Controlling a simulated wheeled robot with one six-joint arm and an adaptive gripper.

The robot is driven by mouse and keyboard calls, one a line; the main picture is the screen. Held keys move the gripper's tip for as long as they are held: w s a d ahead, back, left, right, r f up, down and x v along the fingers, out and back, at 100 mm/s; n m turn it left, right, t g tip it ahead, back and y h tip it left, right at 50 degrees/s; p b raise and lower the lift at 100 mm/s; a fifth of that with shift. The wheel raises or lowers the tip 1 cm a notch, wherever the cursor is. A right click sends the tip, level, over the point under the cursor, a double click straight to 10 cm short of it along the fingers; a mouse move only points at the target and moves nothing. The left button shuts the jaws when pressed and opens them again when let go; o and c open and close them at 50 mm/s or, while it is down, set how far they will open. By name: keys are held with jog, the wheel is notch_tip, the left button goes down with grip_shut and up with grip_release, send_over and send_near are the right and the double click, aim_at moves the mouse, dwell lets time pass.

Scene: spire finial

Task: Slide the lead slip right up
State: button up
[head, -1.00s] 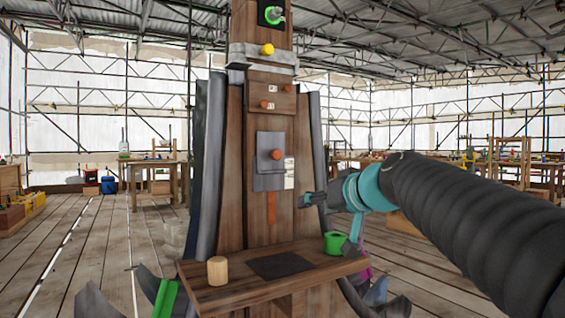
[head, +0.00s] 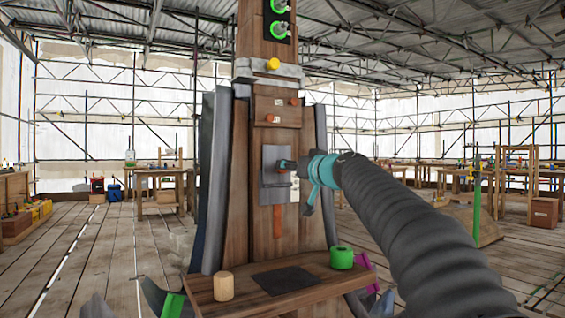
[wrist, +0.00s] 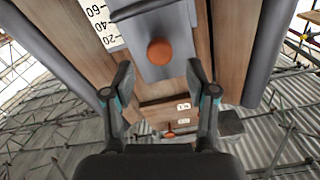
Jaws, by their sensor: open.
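The lead slip is a grey plate (head: 270,182) on the front of the wooden spire. In the wrist view the slip (wrist: 178,28) carries a round orange knob (wrist: 161,52). My gripper (head: 284,165) is in front of the slip in the head view and hides the knob there. In the wrist view my gripper (wrist: 158,75) is open, its fingers spread to either side just short of the knob, with nothing between them. A white scale strip (wrist: 103,22), marked 20, 40 and 60, runs beside the slip.
A wooden panel with two orange knobs (head: 275,111) sits above the slip, under a grey ledge with a yellow knob (head: 272,64). An orange strip (head: 277,221) shows below. The shelf (head: 240,298) holds a wooden cylinder (head: 223,287), dark mat (head: 285,279) and green ring (head: 341,258).

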jog(key=shift+p+x, duration=1)
jog(key=shift+x, duration=1.7)
grip_shut()
